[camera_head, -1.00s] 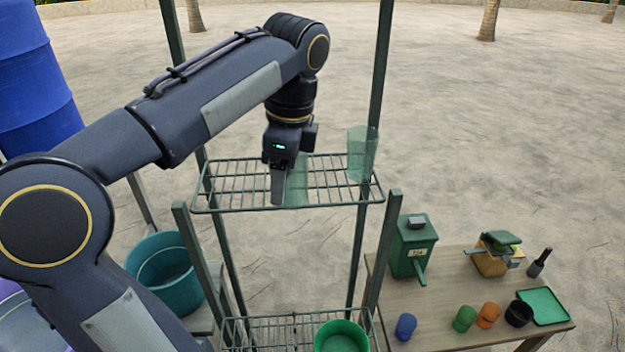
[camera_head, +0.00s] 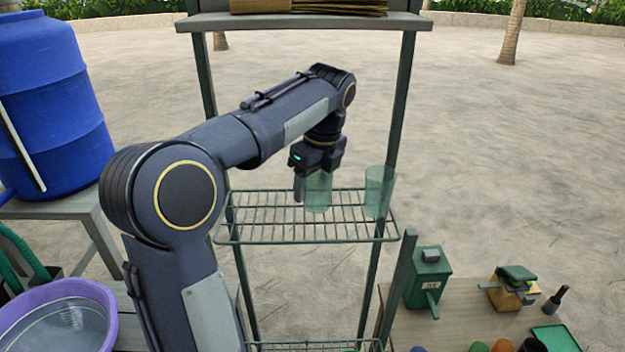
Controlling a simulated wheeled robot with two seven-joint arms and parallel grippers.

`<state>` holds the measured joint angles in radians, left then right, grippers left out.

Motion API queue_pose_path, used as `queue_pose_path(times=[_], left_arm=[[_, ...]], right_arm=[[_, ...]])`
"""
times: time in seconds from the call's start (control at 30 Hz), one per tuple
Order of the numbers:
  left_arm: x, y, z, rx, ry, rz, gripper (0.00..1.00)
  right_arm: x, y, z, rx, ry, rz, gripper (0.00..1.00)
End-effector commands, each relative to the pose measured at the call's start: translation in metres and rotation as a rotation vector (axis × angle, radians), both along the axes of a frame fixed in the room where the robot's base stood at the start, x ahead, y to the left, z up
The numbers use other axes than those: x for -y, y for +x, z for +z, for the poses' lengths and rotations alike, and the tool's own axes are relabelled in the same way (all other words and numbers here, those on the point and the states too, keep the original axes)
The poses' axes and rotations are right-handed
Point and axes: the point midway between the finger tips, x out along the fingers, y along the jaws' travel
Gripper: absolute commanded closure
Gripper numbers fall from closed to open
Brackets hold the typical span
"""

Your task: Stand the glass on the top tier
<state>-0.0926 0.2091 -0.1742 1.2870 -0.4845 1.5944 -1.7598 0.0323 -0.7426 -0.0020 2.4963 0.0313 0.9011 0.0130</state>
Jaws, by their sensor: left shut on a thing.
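My left gripper (camera_head: 314,190) points down and is shut on a translucent green glass (camera_head: 319,196). The glass is upright, over the middle of the green wire rack tier (camera_head: 262,240). I cannot tell whether its base touches the wires. The gripper hides part of the glass's left side and rim. A second, similar glass (camera_head: 379,194) stands upright at the right end of the same tier. My right gripper is out of view.
A grey shelf (camera_head: 300,22) with brown items is above the tier, between dark posts. A lower wire tier (camera_head: 315,347) shows at the bottom. A blue barrel (camera_head: 50,100) and purple basin (camera_head: 105,300) are left. A table with a green box (camera_head: 428,278) is right.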

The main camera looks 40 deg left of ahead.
Motion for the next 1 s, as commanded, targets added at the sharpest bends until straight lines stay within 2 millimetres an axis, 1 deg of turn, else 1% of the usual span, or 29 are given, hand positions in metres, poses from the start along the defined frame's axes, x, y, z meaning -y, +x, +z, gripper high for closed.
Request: queue_pose_path(times=[0.03, 0.17, 0.27, 0.4, 0.5, 0.9, 0.93, 1.0], left_arm=[[-0.005, 0.005, 0.002, -0.003, 0.0, 0.002, 0.98], [-0.01, 0.012, 0.001, -0.001, 0.0, 0.001, 0.98], [-0.019, 0.022, 0.002, -0.001, 0.001, 0.003, 0.98], [-0.018, 0.02, -0.023, -0.004, -0.001, 0.0, 0.98], [-0.018, 0.021, -0.032, -0.001, -0.001, -0.001, 0.98], [-0.018, 0.021, -0.039, 0.0, 0.0, 0.001, 0.98], [-0.018, 0.021, -0.039, -0.001, -0.001, 0.001, 0.41], [-0.018, 0.021, -0.039, 0.0, 0.0, 0.001, 0.31]], right_arm=[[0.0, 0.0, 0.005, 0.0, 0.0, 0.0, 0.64], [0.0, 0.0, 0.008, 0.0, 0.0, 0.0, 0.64], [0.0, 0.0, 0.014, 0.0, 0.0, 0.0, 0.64], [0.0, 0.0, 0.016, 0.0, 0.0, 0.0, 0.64], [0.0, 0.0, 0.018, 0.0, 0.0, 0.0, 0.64], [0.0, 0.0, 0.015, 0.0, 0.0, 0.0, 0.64], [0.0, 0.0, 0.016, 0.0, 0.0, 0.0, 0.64], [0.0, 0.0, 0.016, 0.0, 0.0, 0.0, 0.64]])
